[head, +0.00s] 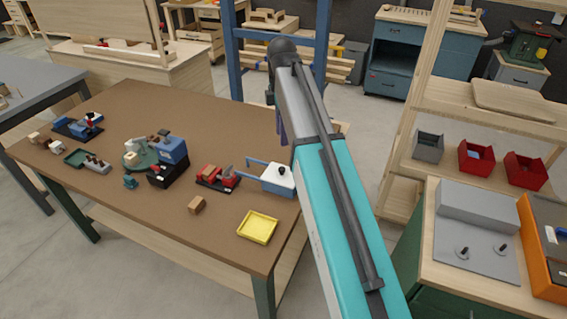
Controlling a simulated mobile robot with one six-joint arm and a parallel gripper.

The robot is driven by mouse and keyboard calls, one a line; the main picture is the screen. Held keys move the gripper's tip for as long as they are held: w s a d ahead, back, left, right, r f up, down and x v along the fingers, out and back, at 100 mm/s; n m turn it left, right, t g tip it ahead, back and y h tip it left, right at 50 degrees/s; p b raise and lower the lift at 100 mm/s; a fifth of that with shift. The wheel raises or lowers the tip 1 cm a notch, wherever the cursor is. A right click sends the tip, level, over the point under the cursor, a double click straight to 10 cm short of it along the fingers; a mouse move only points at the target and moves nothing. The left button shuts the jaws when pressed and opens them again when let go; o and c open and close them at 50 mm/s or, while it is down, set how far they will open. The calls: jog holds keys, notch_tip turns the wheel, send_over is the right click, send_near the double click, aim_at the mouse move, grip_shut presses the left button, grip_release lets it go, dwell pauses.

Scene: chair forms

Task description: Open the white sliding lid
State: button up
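The white sliding lid (276,174) with a small black knob sits on a blue box (285,191) at the right end of the brown table. Blue rails (257,161) stick out from the box to the left. The lid appears to cover the box; any gap on its right side is hard to tell. My teal and grey arm rises just right of the box and hides what is behind it. Small dark and purple parts show beside the arm above the box, but I cannot make out my gripper.
On the brown table (130,210), a yellow tray (258,227), a wooden block (196,205) and a red clamp-like device (218,178) stand near the box. Several other small devices stand farther left. A wooden shelf with red bins (476,158) and a workbench are on the right.

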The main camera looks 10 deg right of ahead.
aim_at(283, 168)
jog(key=shift+f+p, duration=1.25)
jog(key=shift+f, duration=5.35)
jog(key=shift+c, duration=0.3)
grip_shut()
